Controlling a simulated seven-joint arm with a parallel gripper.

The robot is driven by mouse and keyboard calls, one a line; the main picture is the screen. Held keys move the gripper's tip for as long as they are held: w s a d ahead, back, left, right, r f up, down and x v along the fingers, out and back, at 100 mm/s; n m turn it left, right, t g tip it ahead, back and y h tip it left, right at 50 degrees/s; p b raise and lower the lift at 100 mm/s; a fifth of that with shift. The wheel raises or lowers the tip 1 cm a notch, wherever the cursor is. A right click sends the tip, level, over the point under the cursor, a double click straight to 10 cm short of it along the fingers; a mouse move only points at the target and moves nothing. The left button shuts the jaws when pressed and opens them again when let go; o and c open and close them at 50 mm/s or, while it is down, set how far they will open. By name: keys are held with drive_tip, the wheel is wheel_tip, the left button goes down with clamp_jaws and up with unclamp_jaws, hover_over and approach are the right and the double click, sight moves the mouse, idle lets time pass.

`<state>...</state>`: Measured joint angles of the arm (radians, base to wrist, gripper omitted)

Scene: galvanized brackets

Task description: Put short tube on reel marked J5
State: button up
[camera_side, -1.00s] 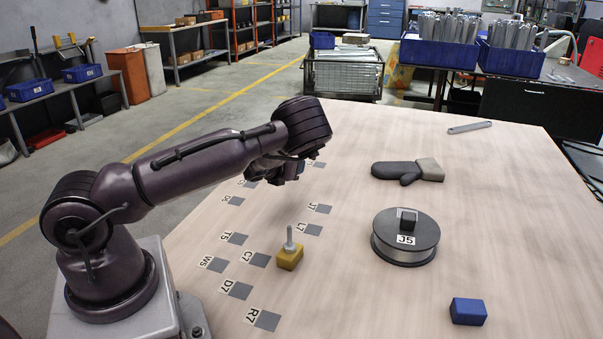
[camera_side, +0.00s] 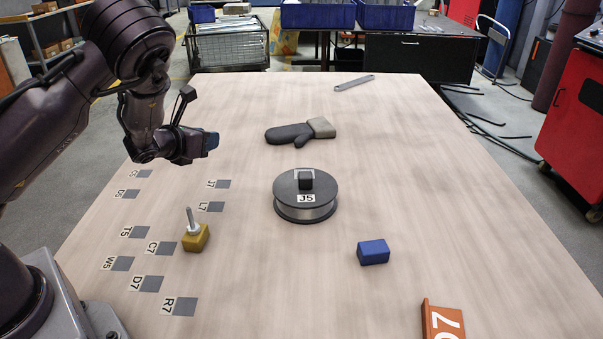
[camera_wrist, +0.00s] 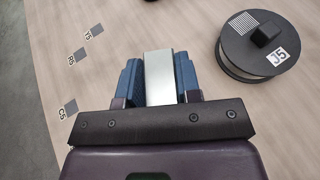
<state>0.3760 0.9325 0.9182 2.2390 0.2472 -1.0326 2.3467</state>
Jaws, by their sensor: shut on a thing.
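The short tube (camera_wrist: 159,78) shows in the wrist view as a silver piece between my gripper's blue fingers. My gripper (camera_wrist: 158,84) is shut on it. In the side view my gripper (camera_side: 208,142) is raised above the table's left part, left of the reel; I cannot make out the tube there.
A yellow block with an upright metal pin (camera_side: 195,238) stands front left of the reel. A blue block (camera_side: 373,252) lies front right. A mitt (camera_side: 290,134) and a wrench (camera_side: 354,82) lie behind. An orange sign (camera_side: 442,320) stands at the front edge. Labelled grey squares mark the left side.

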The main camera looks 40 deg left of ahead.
drive_tip(key=w+d+r+m+h, duration=0.3)
drive_tip(key=d+r+m+h, duration=0.25)
drive_tip(key=d, duration=0.45)
drive_tip(key=m+h, duration=0.3)
drive_tip(key=h, duration=0.1)
hover_over(305, 174)
drive_tip(key=f, duration=0.9)
drive_tip(key=shift+s+d+f, duration=0.1)
drive_tip(key=shift+s+f, duration=0.1)
drive_tip(key=shift+s, duration=0.1)
drive_tip(key=shift+w+f, duration=0.15)
drive_tip(key=shift+f, duration=0.75)
drive_tip(key=shift+w+f, duration=0.1)
drive_tip(key=shift+f, duration=0.8)
drive_tip(key=shift+f, duration=0.1)
drive_tip(key=o, duration=0.9)
drive_tip(key=shift+o, duration=0.2)
